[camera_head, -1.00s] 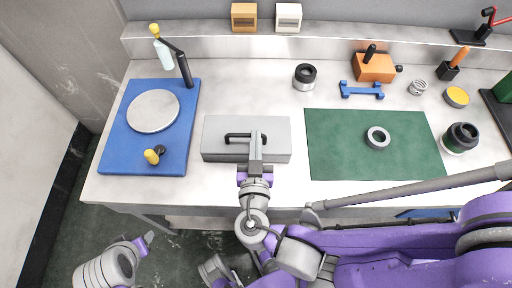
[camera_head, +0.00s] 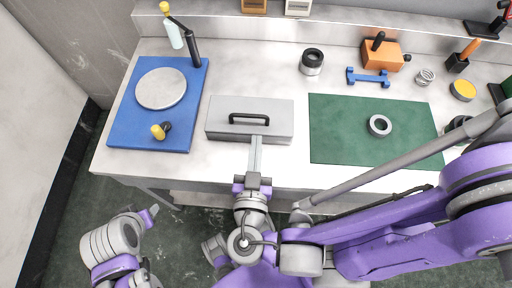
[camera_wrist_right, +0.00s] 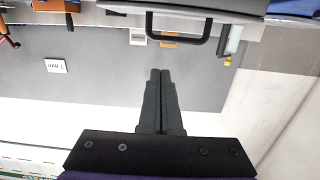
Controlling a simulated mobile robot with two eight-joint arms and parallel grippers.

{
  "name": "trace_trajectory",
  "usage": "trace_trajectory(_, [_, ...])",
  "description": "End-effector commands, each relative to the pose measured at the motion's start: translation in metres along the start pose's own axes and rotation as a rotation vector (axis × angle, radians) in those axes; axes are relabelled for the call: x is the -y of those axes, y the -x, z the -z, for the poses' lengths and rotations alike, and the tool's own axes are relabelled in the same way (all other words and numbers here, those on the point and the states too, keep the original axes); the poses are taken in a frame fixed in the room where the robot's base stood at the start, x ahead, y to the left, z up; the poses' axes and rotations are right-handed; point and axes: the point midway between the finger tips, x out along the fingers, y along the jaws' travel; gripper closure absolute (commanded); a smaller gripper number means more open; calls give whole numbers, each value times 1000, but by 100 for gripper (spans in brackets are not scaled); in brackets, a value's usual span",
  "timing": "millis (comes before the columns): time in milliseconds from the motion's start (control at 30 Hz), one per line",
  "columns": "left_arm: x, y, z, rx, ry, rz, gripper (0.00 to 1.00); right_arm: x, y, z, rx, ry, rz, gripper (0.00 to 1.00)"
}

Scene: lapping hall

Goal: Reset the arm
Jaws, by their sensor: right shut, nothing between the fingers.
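My right gripper (camera_head: 255,152) is shut and empty, its narrow fingers pointing up at the front edge of the grey toolbox in the head view. In the right wrist view its two dark fingers (camera_wrist_right: 158,75) are pressed together with nothing between them. The grey toolbox (camera_head: 223,119) with a black handle (camera_head: 249,117) sits on the bench, and the handle also shows in the wrist view (camera_wrist_right: 179,41). My left gripper (camera_head: 149,215) is at the lower left, beyond the bench's front edge, small and seen side-on; its jaw opening cannot be made out.
A blue board (camera_head: 122,133) with a round grey plate (camera_head: 161,88) is at the left. A green mat (camera_head: 335,140) with a grey ring (camera_head: 380,125) is at the right. An orange block (camera_head: 381,55) and blue bracket (camera_head: 368,77) stand behind it. The floor left of the bench is clear.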

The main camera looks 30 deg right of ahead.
Motion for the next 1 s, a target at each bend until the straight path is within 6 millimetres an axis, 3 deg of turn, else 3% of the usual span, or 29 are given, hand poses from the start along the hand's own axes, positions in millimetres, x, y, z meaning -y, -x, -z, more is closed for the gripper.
trace_trajectory(333, [0,-1,-1,1,0,0,50,0,9,-2,0,0,0,100])
trace_trajectory(567, [0,3,2,-1,0,0,50,-6,-2,-10,77,82,-32,100])
trace_trajectory(833, [0,29,19,-12,0,0,50,-40,-32,-57,624,447,-41,100])
trace_trajectory(1000, [0,46,32,-21,0,0,50,-46,-30,-61,921,491,133,100])
